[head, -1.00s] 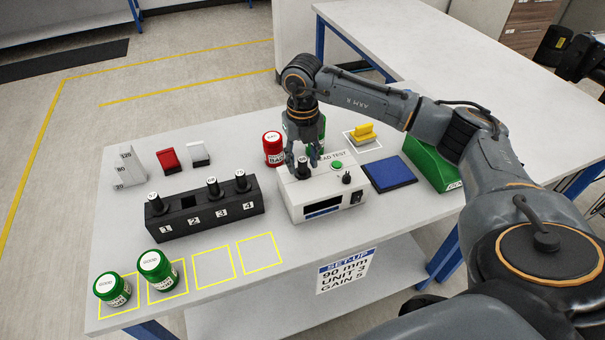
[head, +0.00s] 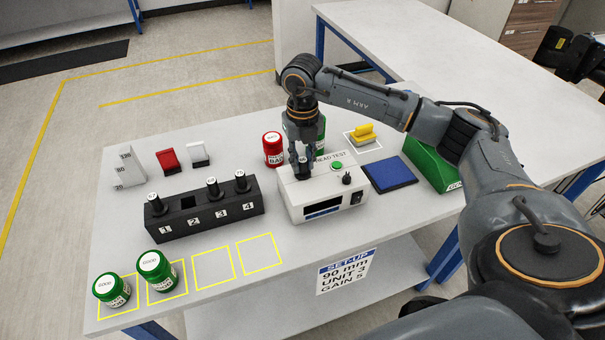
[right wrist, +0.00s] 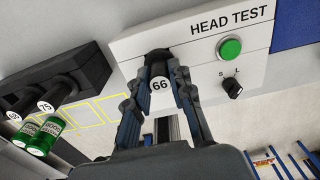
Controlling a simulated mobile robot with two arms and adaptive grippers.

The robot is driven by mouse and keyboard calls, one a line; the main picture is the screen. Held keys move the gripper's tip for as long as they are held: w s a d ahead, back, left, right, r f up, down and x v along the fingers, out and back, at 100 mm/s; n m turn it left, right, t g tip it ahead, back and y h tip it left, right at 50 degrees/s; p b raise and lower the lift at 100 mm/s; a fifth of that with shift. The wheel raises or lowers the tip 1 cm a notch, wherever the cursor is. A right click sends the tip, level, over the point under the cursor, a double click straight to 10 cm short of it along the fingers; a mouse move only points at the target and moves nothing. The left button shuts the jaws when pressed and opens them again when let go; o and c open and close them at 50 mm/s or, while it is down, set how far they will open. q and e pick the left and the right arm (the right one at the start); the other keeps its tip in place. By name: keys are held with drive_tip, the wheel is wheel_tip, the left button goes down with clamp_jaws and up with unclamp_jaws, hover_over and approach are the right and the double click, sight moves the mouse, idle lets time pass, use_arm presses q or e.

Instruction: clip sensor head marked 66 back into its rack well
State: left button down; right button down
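The sensor head marked 66 (right wrist: 160,84) stands upright at the top of the white HEAD TEST box (head: 326,204). My right gripper (head: 303,168) points down over the box, its two fingers (right wrist: 159,75) on either side of that head and apparently closed against it. The head is largely hidden by the fingers in the head view. The black rack (head: 218,219) has wells numbered 1 to 4. Dark sensor heads stand in wells 1, 3 and 4; well 2 (head: 186,203) is empty. My left gripper is not in view.
Green jars (head: 155,268) stand front left in yellow squares; two squares are empty. A red jar (head: 273,148) and a green jar stand behind the box. A blue pad (head: 390,174), yellow block (head: 364,133) and green bin (head: 430,163) are to the right.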

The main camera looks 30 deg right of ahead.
drive_tip(key=shift+r+p, duration=0.75)
drive_tip(key=shift+r, duration=0.4)
idle(0.9)
drive_tip(key=shift+r+p, duration=1.95)
drive_tip(key=shift+r, duration=1.2)
